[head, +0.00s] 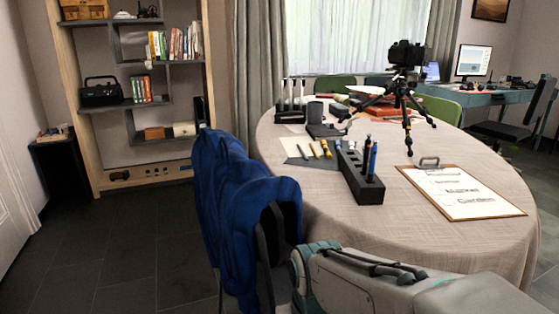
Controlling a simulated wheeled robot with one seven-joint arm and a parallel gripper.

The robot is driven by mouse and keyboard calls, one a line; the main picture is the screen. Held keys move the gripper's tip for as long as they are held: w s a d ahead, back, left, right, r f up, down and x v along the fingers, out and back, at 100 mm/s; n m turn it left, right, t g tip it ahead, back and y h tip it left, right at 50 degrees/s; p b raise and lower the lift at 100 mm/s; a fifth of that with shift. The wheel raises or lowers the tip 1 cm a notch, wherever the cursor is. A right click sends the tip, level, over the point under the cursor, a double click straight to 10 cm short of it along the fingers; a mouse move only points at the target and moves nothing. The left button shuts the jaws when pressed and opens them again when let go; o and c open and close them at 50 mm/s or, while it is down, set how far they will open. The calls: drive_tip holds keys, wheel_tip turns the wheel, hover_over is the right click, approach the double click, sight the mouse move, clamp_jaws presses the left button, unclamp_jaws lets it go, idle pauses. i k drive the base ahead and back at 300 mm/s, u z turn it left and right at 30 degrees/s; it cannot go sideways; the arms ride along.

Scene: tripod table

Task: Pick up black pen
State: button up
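A black pen holder (365,190) with several slots stands on the round table (325,213). A dark, thin pen (366,156) stands upright in it and looks black. A blue pen (373,158) stands close to its right. Several markers lie in a row to the left of the holder, among them a yellow one (314,150); their exact colours are hard to tell at this size. Part of my arm crosses the bottom right of the head view, in front of the table. My gripper is not in view.
A chair with a blue jacket (240,190) stands at the table's left front edge. A clipboard (460,192) lies right of the holder. A camera on a small tripod (406,98) stands behind it. The floor at left is clear.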

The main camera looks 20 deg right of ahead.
sight(367, 147)
drive_tip(key=u, duration=1.15)
drive_tip(key=k, duration=0.6)
drive_tip(key=z, duration=1.55)
